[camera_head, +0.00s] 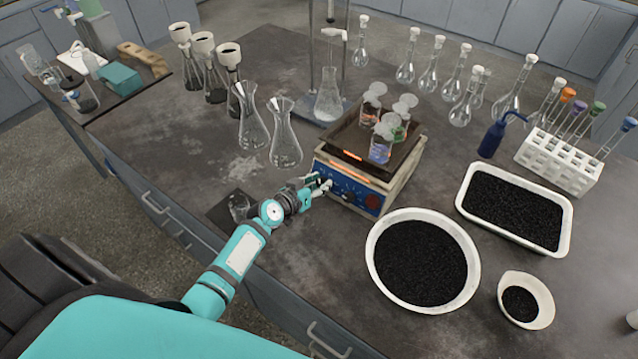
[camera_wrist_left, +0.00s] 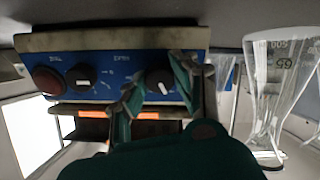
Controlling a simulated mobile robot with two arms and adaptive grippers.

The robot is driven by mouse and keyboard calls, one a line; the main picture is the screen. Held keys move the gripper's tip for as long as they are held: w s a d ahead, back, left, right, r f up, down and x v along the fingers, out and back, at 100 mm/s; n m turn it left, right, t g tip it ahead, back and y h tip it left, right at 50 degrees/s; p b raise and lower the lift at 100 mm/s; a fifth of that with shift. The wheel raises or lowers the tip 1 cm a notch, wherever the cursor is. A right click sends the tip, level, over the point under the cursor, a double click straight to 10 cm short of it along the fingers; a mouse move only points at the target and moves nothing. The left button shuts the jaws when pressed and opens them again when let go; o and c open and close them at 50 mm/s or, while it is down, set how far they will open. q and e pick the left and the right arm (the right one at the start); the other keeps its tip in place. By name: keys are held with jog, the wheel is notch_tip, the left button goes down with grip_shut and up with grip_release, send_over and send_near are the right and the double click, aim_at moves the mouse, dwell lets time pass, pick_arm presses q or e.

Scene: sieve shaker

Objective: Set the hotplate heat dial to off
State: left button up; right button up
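The hotplate (camera_head: 402,187) stands mid-bench with a blue front panel. Its heating surface glows orange in places. In the left wrist view the panel (camera_wrist_left: 120,65) appears upside down, with a red round button (camera_wrist_left: 48,80), one black dial (camera_wrist_left: 82,77) and another black dial (camera_wrist_left: 159,81). The panel lettering is too blurred to read. My left gripper (camera_head: 323,184) is at the panel's left end. In the left wrist view its fingers (camera_wrist_left: 155,82) are apart, one on each side of the second dial; whether they touch it is unclear. My right gripper is not in view.
A round bowl of black grains (camera_head: 420,300) sits in front.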

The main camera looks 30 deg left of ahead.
pick_arm(q)
grip_shut()
jog(key=shift+n, duration=0.3)
jog(key=n, duration=0.4)
jog(key=shift+b, duration=0.3)
jog(key=n, duration=0.5)
jog(key=shift+n, duration=0.3)
jog(key=o, duration=0.7)
grip_release()
